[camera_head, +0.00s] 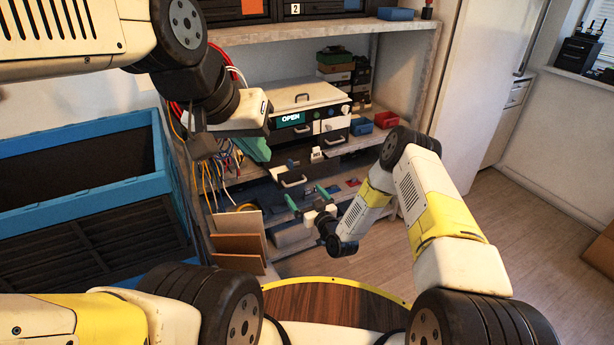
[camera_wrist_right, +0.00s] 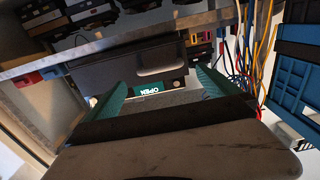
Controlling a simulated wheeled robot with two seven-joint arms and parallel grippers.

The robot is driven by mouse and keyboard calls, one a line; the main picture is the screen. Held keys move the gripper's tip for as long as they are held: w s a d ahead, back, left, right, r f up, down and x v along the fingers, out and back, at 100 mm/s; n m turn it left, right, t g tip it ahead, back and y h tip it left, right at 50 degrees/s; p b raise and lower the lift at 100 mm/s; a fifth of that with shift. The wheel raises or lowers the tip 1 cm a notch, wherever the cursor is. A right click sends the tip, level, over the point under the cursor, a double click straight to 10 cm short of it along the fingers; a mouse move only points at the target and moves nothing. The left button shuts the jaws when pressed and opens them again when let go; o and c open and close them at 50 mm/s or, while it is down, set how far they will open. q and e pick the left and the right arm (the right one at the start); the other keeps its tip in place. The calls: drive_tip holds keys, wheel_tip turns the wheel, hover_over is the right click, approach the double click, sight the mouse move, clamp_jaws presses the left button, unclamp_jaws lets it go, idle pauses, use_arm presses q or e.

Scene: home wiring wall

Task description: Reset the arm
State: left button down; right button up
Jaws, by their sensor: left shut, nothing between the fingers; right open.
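My right arm reaches in from the right in the head view. Its gripper (camera_head: 307,197) has two green fingers spread apart with nothing between them, in front of the lower shelf. My left arm comes in from the upper left. Its gripper (camera_head: 256,149) is shut and empty, in front of the shelving at the left of the device; its green fingers are partly hidden behind its own wrist.
The white-topped device (camera_head: 306,97) with the OPEN display stands on the shelf. Red, yellow and blue cables (camera_head: 212,185) hang close to my left gripper. A blue crate (camera_head: 80,140) stands at the left. Small blue (camera_head: 361,126) and red bins (camera_head: 386,119) sit right of the device.

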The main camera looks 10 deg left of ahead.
drive_tip(key=shift+s+d, duration=0.15)
drive_tip(key=shift+s, duration=0.05)
drive_tip(key=w+d+r+g+h, duration=0.1)
drive_tip(key=w+d+r, duration=0.2)
drive_tip(key=r, duration=0.6)
drive_tip(key=w+d+r+g+h, duration=0.2)
drive_tip(key=w+d+r, duration=0.15)
drive_tip(key=r, duration=0.45)
drive_tip(key=s+d+r+g+h, duration=0.1)
drive_tip(key=s+d+r, duration=0.25)
drive_tip(key=r, duration=0.25)
drive_tip(key=s+d+r+h, duration=0.2)
drive_tip(key=d+r, duration=0.3)
drive_tip(key=r, duration=0.2)
drive_tip(key=s+d+r+m+g+h, duration=0.1)
drive_tip(key=s+d+r, duration=0.2)
drive_tip(key=s, duration=0.3)
drive_tip(key=s+d+r+m, duration=0.2)
drive_tip(key=s+r, duration=0.2)
drive_tip(key=s, duration=0.1)
drive_tip(key=s+d+r+m+g+h, duration=0.1)
drive_tip(key=s+d+r, duration=0.2)
drive_tip(key=s, duration=0.3)
drive_tip(key=s+d+m+g, duration=0.2)
drive_tip(key=s, duration=1.7)
drive_tip(key=shift+s+d+r+g, duration=0.15)
drive_tip(key=shift+s+r+g, duration=0.15)
drive_tip(key=shift+g, duration=0.1)
